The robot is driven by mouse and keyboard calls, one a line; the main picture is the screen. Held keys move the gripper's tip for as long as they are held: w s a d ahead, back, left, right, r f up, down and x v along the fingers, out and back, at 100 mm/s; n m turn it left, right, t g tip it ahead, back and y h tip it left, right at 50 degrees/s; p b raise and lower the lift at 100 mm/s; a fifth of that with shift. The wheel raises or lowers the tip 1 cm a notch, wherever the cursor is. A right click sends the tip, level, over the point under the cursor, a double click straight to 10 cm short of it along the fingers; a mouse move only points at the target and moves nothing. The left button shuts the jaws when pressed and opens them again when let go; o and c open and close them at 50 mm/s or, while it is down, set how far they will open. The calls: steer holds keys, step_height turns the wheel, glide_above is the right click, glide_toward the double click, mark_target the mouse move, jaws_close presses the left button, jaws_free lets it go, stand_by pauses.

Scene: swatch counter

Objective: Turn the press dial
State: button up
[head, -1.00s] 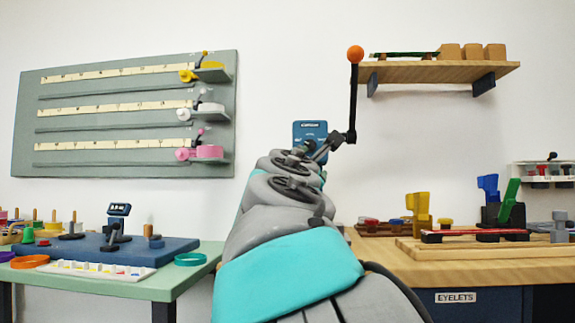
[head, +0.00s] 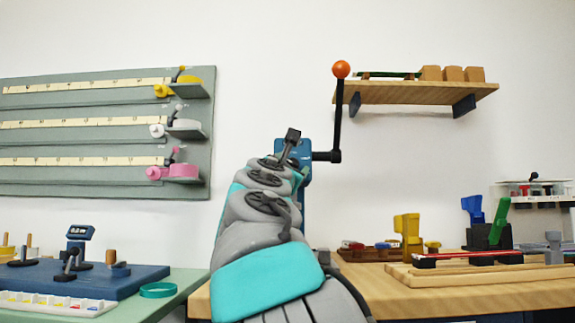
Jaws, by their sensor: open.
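The blue press (head: 308,195) stands behind my arm at the middle of the head view, mostly hidden by it. A black crank lever (head: 337,125) with an orange ball (head: 341,69) rises upright on its right side. No dial shows clearly on the press; its front is largely covered by my arm. My gripper (head: 291,139), a small dark shape at the far end of my arm, overlaps the top of the press, left of the crank. It is open and nothing shows in it. Contact with the press cannot be told.
A wooden shelf (head: 410,93) with blocks hangs right of the crank. A grey ribbon board (head: 100,178) hangs at left. A green table (head: 190,286) with a blue mat stands below it. A wooden bench (head: 370,280) with colored tools spreads at right.

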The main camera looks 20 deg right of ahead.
steer(key=shift+c, duration=0.4)
jaws_close()
